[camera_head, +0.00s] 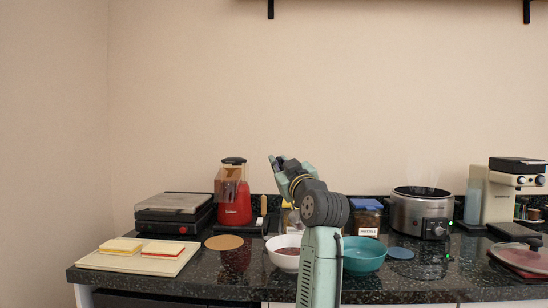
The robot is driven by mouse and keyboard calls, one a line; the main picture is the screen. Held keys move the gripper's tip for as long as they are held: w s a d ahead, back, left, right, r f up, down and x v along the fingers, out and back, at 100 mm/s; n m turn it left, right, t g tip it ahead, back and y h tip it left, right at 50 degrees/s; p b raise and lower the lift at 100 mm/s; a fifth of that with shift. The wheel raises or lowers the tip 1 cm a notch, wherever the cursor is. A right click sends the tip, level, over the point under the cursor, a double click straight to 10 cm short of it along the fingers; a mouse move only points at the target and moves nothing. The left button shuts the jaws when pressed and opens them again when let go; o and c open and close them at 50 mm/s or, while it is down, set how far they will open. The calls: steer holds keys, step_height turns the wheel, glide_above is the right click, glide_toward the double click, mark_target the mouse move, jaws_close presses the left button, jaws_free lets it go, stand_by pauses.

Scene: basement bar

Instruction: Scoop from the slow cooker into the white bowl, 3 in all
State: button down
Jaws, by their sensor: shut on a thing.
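The slow cooker (421,216), steel-sided with a dark rim, stands at the back right of the counter. A faint pale haze hangs over its top, and its inside is hidden. The white bowl (283,264) stands front centre with some reddish-brown food in it; my arm covers its right side. My arm rises in front of the counter and its far end, with my gripper (277,162), is high above and behind the white bowl, well left of the slow cooker. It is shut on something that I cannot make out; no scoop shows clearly.
A teal bowl (364,262) stands right of my arm, near a blue disc (400,253). A labelled jar (367,219) is behind. At left are a sandwich board (110,261), a grill (172,222) and a red blender (233,205). A coffee machine (498,193) stands right.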

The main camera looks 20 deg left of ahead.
steer(key=w+d+r+m+g+h+p, duration=0.1)
steer(key=w+m+p, duration=0.4)
steer(key=p, duration=0.7)
steer(key=shift+w+d+r+g+h, duration=0.3)
steer(key=shift+w+d+r+h, duration=0.4)
steer(key=shift+w, duration=0.25)
steer(key=shift+s+f, duration=0.1)
